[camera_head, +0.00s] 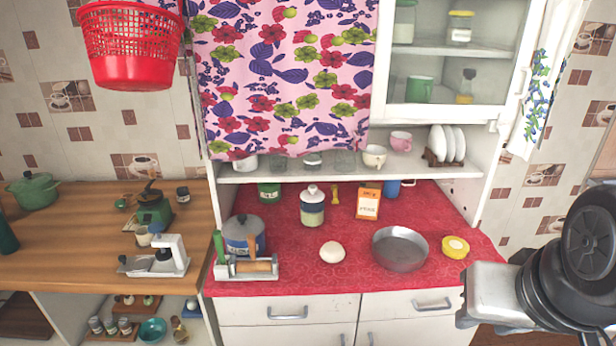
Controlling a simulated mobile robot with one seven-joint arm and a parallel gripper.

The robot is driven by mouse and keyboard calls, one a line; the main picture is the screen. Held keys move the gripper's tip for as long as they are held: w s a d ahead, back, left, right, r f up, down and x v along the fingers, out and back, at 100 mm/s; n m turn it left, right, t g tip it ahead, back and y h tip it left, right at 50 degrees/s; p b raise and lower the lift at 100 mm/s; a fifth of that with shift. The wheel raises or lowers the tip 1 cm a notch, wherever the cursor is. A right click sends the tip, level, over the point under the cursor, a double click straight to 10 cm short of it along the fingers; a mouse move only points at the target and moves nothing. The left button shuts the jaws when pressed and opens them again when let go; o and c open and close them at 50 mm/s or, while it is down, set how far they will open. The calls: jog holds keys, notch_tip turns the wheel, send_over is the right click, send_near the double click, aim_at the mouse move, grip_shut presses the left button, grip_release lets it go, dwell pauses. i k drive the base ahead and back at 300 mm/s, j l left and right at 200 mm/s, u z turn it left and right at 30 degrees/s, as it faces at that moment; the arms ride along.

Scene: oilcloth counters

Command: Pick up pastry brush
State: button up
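I cannot pick out the pastry brush with certainty. A small wooden handle (252,242) stands upright in front of the grey-blue pot (243,230), at the left of the red counter (300,270). It may belong to the brush, but its lower end is hidden. Beside it, a low holder (224,272) carries a green-handled tool (219,246) and a wooden roller-like piece (254,266). Part of my arm shows at the lower right, well apart from these things. My gripper's fingers do not show.
A white round object (332,252), metal pan (400,249) and yellow tin (455,247) lie to the right. A lidded jar (312,206) and orange box (368,201) stand behind. The shelf (300,172) overhangs the back. The front centre of the red counter is clear.

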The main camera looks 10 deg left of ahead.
aim_at(217, 235)
jog(key=u, duration=1.5)
jog(key=z, duration=1.75)
jog(key=u, duration=1.3)
jog(key=i+j+z, duration=0.1)
jog(key=i+j, duration=0.15)
jog(key=i+j+z, duration=0.1)
jog(key=j, duration=0.25)
jog(key=i+j+z, duration=0.1)
jog(key=i+j, duration=0.25)
jog(key=i+j+z, duration=0.1)
jog(key=j, duration=0.25)
jog(key=i+j+z, duration=0.1)
jog(key=i+j, duration=0.2)
jog(key=j, duration=0.1)
